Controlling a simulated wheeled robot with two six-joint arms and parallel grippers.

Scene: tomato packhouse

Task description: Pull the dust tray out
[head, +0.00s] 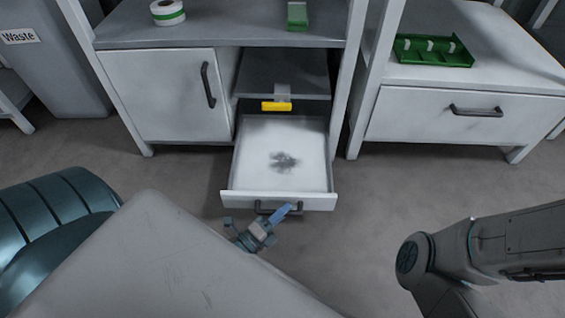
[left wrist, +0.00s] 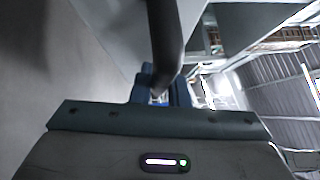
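The dust tray (head: 247,165) is a white drawer standing far out of the middle cabinet. A patch of dark dust lies on its pale floor. Its dark bar handle (head: 264,209) is on the front panel and also runs down from the top in the left wrist view (left wrist: 167,35). My left gripper (head: 288,209) is at the handle, its blue fingers (left wrist: 146,84) on either side of the bar, and looks shut on it. The fingertips are partly hidden behind the bar. My right arm shows at the lower right; its gripper is out of view.
A white door (head: 165,95) is left of the opening. A white drawer unit (head: 430,115) carrying a green tray (head: 432,62) stands at right. A grey waste bin (head: 50,75) is at far left. Floor beside the tray is clear.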

